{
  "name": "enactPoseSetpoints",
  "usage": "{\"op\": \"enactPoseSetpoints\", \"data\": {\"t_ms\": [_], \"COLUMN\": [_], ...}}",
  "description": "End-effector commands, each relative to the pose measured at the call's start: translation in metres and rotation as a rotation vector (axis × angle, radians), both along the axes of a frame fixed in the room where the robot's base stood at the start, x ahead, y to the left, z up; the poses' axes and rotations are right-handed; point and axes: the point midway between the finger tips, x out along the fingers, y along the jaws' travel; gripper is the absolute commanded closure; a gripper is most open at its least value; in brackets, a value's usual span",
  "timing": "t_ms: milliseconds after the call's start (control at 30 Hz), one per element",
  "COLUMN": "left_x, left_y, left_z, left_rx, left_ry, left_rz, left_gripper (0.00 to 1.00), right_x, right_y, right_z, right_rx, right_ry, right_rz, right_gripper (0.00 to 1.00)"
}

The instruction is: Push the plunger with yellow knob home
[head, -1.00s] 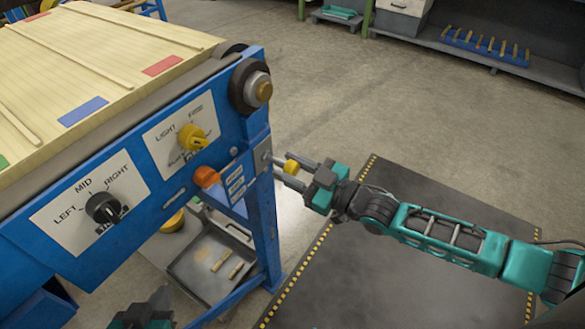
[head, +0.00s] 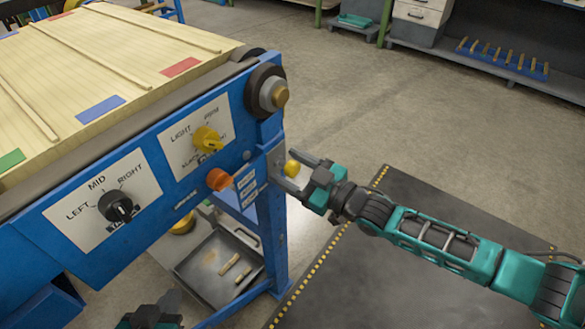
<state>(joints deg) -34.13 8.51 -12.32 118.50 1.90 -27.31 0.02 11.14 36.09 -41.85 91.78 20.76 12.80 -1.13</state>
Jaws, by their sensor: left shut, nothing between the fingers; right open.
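The plunger's yellow knob (head: 292,168) stands close to a grey plate (head: 276,163) at the right end of the blue machine; its rod is mostly hidden. My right gripper (head: 287,171) is open, coming from the right, with its fingers on either side of the knob. I cannot tell whether it touches the knob. My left gripper (head: 150,314) is shut and empty at the bottom edge, partly cut off, below the machine's panel.
The blue panel carries a black selector (head: 116,207), a yellow selector (head: 206,139) and an orange knob (head: 219,180). A grey tray (head: 210,283) with wooden pieces sits below. A black mat with a yellow dotted edge (head: 330,250) covers floor at right.

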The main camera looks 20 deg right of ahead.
Motion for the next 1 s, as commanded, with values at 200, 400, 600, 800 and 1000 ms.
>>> {"op": "enactPoseSetpoints", "data": {"t_ms": [200,400,600,800,1000], "left_x": [0.001,0.003,0.003,0.003,0.002], "left_y": [-0.001,-0.001,0.0,0.001,0.002], "left_z": [0.005,0.015,0.022,0.025,0.025], "left_rx": [-0.004,-0.004,-0.002,0.003,0.007], "left_ry": [-0.002,-0.006,-0.007,-0.006,-0.006], "left_rz": [0.002,0.003,0.002,-0.002,-0.004], "left_gripper": [1.0,1.0,1.0,1.0,1.0], "right_x": [-0.012,-0.043,-0.075,-0.095,-0.101], "right_y": [-0.009,-0.033,-0.058,-0.073,-0.079], "right_z": [0.0,0.001,0.0,0.0,0.001], "right_rx": [-0.001,-0.003,-0.003,-0.001,0.0], "right_ry": [0.002,0.004,0.004,0.003,0.0], "right_rz": [0.0,0.001,0.001,0.0,0.001], "right_gripper": [0.37,0.37,0.37,0.37,0.37]}}
